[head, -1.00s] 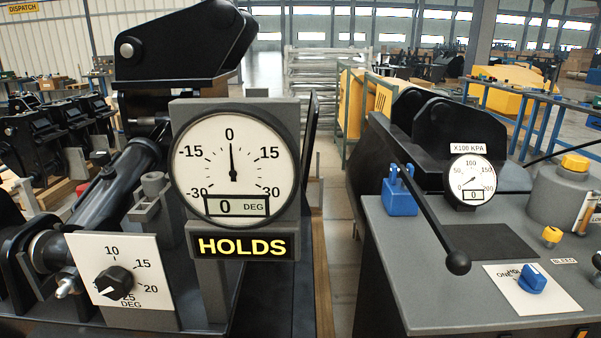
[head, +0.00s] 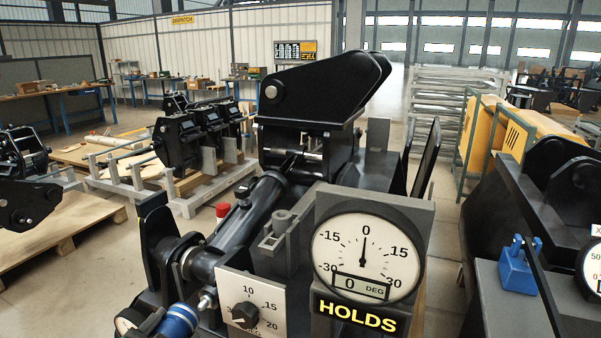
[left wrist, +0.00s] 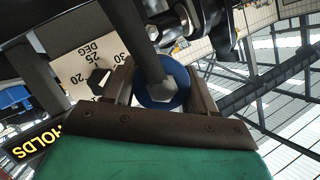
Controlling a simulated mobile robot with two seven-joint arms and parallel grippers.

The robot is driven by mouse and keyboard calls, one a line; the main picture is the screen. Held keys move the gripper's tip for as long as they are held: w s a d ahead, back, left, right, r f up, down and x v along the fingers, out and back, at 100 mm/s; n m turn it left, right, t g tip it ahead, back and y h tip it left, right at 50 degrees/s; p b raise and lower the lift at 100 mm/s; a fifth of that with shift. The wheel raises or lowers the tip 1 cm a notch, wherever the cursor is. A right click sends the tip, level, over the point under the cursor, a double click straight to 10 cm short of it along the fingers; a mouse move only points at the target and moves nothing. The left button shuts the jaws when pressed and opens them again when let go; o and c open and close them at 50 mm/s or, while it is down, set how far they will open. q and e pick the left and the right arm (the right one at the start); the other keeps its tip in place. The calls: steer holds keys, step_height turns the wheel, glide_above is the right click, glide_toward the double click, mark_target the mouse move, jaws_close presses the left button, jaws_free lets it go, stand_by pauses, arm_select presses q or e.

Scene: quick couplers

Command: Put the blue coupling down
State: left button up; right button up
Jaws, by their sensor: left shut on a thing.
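My left gripper (left wrist: 162,88) is seen in the left wrist view, its two brown fingers on either side of a round blue coupling (left wrist: 174,74) with a grey hex end (left wrist: 162,92). It is shut on this coupling. A dark rod or hose runs up from the coupling and hides part of it. My left gripper is not visible there. My right gripper is in neither view.
A blue block (head: 517,268) sits on the right bench. Open floor lies left.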

arm_select(q)
steer(key=shift+r, duration=0.1)
steer(key=s+d+r+m+g+h, duration=0.25)
steer(key=d+r+m+h, duration=0.6)
steer(key=d, duration=0.45)
steer(key=shift+w+d+f+m+g+h, duration=0.2)
steer(key=shift+w+f+m+g+h, duration=0.2)
steer(key=shift+f+m+g+h, duration=0.85)
steer(key=shift+w+d+f+m+g+h, duration=0.15)
steer(key=shift+w+m+g+h, duration=0.4)
steer(key=shift+m+g, duration=1.45)
steer(key=shift+w+d+f+m+g+h, duration=0.25)
steer(key=shift+f+m+g+h, duration=0.3)
steer(key=shift+m+g+h, duration=1.1)
steer(key=shift+n+g+y, duration=0.45)
steer(key=shift+n+y, duration=0.05)
steer(key=shift+n, duration=0.05)
steer(key=shift+a, duration=0.1)
